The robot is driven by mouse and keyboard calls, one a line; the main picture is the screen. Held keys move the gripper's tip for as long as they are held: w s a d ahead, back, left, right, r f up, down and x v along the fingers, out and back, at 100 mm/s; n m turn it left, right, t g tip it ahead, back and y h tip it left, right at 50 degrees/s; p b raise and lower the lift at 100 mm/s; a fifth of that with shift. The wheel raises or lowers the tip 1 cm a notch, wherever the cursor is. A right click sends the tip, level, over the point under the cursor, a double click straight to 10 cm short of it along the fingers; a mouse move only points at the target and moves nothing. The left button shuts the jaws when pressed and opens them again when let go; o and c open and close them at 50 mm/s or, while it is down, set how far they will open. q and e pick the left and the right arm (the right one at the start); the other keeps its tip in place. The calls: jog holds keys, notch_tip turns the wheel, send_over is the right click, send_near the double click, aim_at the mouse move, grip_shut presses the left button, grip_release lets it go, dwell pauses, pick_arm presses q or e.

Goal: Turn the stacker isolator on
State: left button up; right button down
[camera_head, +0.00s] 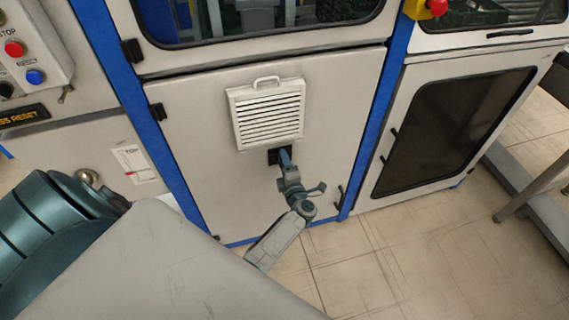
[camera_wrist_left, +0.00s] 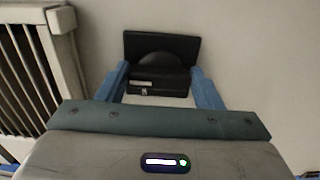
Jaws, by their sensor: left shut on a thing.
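The stacker isolator (camera_head: 272,157) is a small black switch on the pale cabinet door, just below a louvred vent. In the left wrist view its square black plate (camera_wrist_left: 132,47) and rounded knob (camera_wrist_left: 160,68) show, with a handle bar across the front carrying a small pale label too small to read. My left gripper (camera_head: 284,156) reaches the isolator from below. In the left wrist view its blue fingers (camera_wrist_left: 160,88) stand on both sides of the handle bar, shut on it. The bar lies crosswise in that view. My right gripper is not in view.
The louvred vent (camera_head: 268,112) with a top handle sits just above the isolator. Blue frame posts (camera_head: 372,115) flank the door. A button panel (camera_head: 30,50) is at upper left, and a dark-windowed door (camera_head: 450,130) at right. Tiled floor (camera_head: 420,250) is clear at lower right.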

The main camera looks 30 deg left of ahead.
pick_arm(q)
jog(key=o, duration=1)
jog(key=b+v, duration=0.2)
jog(key=v, duration=0.8)
jog(key=shift+s+d, duration=0.25)
jog(key=shift+d, duration=0.05)
